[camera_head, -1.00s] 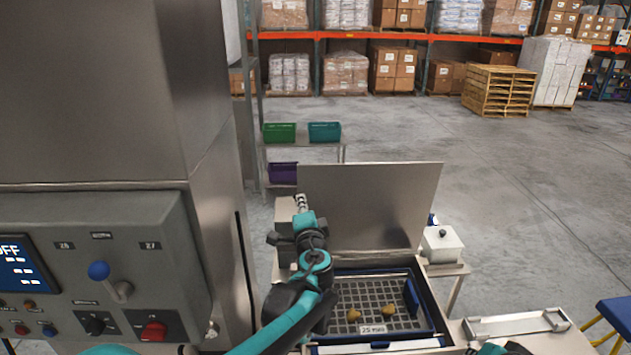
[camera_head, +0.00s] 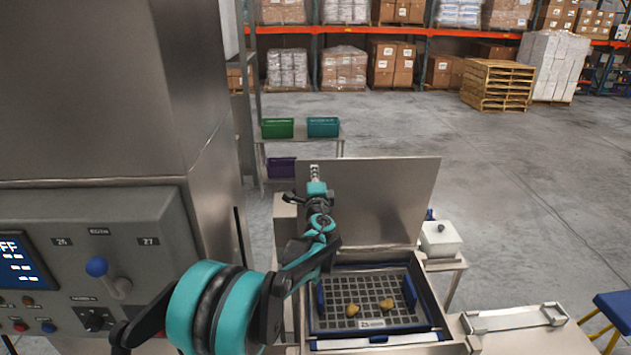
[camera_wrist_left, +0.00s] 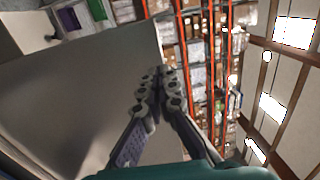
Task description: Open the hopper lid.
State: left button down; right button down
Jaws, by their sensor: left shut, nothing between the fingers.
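The hopper lid (camera_head: 385,195) is a flat grey metal panel standing raised at the back of the hopper (camera_head: 428,310). The hopper is open below it and shows a dark grid with two yellowish lumps (camera_head: 386,303) on it. In the left wrist view the lid (camera_wrist_left: 75,90) fills the left side. My left gripper (camera_head: 314,170) is at the lid's upper left edge in the head view. Its fingers (camera_wrist_left: 158,75) are shut with nothing between them, close to the lid; I cannot tell if they touch it. My right gripper does not show.
A control panel (camera_head: 150,235) with a blue-knobbed lever is on the left machine. A white lidded box (camera_head: 440,240) stands right of the hopper. A metal tray frame (camera_head: 515,320) lies at front right. Bins stand on a table behind; open floor lies to the right.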

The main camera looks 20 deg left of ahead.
aim_at(313, 161)
pick_arm(q)
jog(key=shift+p+x, duration=0.3)
jog(key=shift+x, duration=1.3)
jog(key=f+x, duration=0.1)
jog(key=x, duration=0.8)
jog(key=shift+r+b, duration=0.3)
jog(key=shift+r, duration=0.1)
jog(key=shift+w+a, duration=0.1)
jog(key=shift+a, duration=0.05)
jog(key=shift+f, duration=0.1)
